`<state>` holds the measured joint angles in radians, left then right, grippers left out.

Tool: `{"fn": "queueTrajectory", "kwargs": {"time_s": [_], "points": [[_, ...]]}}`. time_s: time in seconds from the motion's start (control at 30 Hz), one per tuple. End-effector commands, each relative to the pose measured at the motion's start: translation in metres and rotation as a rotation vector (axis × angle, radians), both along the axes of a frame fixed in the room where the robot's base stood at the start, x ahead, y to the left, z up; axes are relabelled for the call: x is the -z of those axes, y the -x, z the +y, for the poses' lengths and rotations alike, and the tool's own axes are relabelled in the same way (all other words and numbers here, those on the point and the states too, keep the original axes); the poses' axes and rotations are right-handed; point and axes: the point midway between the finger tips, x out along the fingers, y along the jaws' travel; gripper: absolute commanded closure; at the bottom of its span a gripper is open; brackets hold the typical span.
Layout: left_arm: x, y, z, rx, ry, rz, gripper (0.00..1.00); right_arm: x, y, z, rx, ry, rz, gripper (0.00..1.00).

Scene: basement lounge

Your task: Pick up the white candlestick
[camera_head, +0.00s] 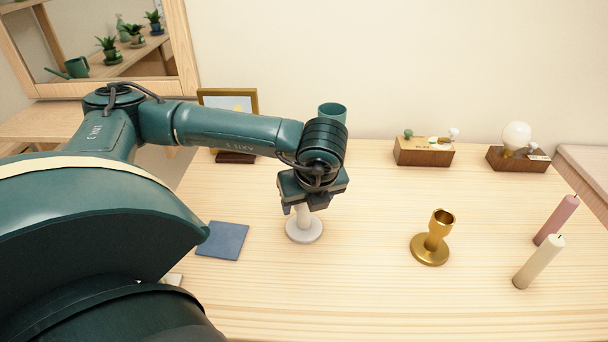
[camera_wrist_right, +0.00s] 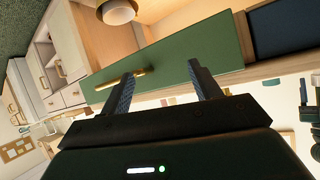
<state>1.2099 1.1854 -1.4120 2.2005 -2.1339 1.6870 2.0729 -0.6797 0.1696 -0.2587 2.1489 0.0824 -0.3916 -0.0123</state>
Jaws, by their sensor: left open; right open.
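My left gripper (camera_head: 304,206) is open and points down over the candlestick, with a finger on either side of the stem. I cannot tell whether the fingers touch it. My right gripper (camera_wrist_right: 161,80) is open and empty in the right wrist view, away from the candlestick.
A brass candlestick (camera_head: 433,241), a cream candle (camera_head: 538,262) and a pink candle (camera_head: 556,220) stand to the right. A blue square coaster (camera_head: 222,241) lies to the left. A green panel (camera_wrist_right: 170,62) is near my right gripper.

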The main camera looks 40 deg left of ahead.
Motion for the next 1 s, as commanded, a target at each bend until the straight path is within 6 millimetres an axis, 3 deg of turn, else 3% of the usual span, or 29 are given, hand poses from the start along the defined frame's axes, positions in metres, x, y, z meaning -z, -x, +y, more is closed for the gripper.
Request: {"fn": "queueTrajectory", "kwargs": {"time_s": [0.23, 1.0], "points": [[0.0015, -0.0002, 0.0005, 0.000, 0.000, 0.000, 0.39, 0.0031, 0.0010, 0.0008, -0.004, 0.003, 0.005, 0.37], [0.0013, -0.0004, 0.0000, 0.000, 0.001, 0.000, 1.00, -0.0024, -0.0010, 0.0004, -0.008, 0.004, -0.009, 0.37]]}}
